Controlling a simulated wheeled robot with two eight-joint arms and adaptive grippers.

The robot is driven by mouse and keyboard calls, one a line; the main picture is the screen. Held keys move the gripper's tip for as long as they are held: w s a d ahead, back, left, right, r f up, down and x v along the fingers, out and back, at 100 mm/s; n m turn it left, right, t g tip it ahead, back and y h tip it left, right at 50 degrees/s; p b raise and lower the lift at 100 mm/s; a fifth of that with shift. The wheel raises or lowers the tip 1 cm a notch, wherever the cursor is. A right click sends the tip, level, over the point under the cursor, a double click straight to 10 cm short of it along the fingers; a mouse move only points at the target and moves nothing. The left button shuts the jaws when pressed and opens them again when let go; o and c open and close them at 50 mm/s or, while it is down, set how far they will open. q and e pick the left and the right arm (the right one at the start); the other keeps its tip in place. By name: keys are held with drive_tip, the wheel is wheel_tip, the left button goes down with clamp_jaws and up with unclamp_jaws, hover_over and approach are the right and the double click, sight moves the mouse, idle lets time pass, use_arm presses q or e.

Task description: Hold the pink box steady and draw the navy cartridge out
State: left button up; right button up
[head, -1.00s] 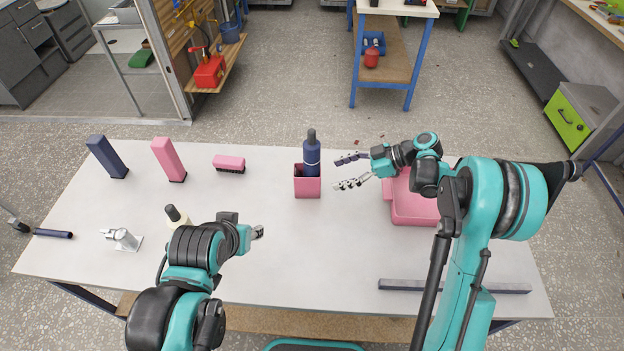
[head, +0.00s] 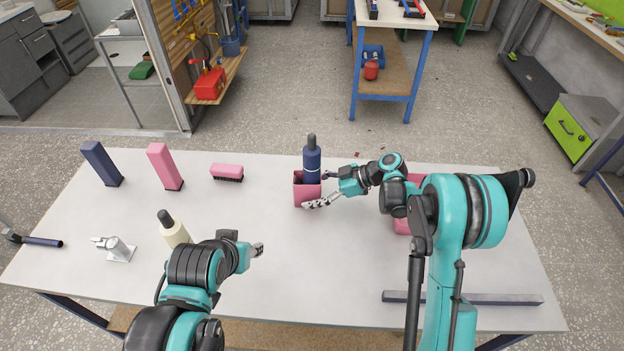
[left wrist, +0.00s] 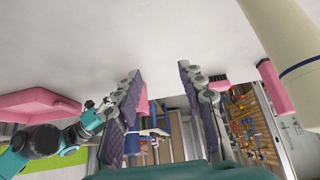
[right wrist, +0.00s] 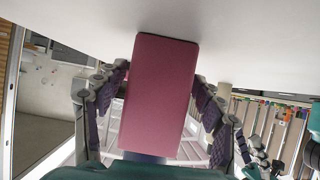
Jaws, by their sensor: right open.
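The pink box (head: 307,194) stands upright near the middle of the table. The navy cartridge (head: 311,164) stands in it, its body and dark top rising above the rim. My right gripper (head: 318,190) is open at the box's right side, one finger at the front and one behind. In the right wrist view the pink box (right wrist: 160,95) fills the space between its open fingers; contact is unclear. My left gripper (head: 258,250) is open and empty, in front and left of the box. In the left wrist view its fingers (left wrist: 160,88) are apart, and the left finger partly covers the pink box.
A cream bottle (head: 174,232) stands just left of my left gripper. A silver tap (head: 117,247), pink brush (head: 227,171), pink block (head: 165,166) and navy block (head: 101,163) are further left. A pink case (head: 402,226) lies behind my right arm. A dark bar (head: 470,299) lies at front right.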

drive_tip(key=shift+a, duration=0.15)
drive_tip(key=c, duration=0.9)
use_arm(q)
drive_tip(key=o, duration=0.3)
drive_tip(key=shift+o, duration=1.4)
drive_tip(key=shift+w+d, duration=0.2)
drive_tip(key=m+t+h, duration=0.6)
drive_tip(key=t+h, duration=0.1)
drive_tip(key=h, duration=0.1)
approach(306, 162)
drive_tip(key=w+d, duration=0.1)
drive_tip(key=shift+x, duration=5.1)
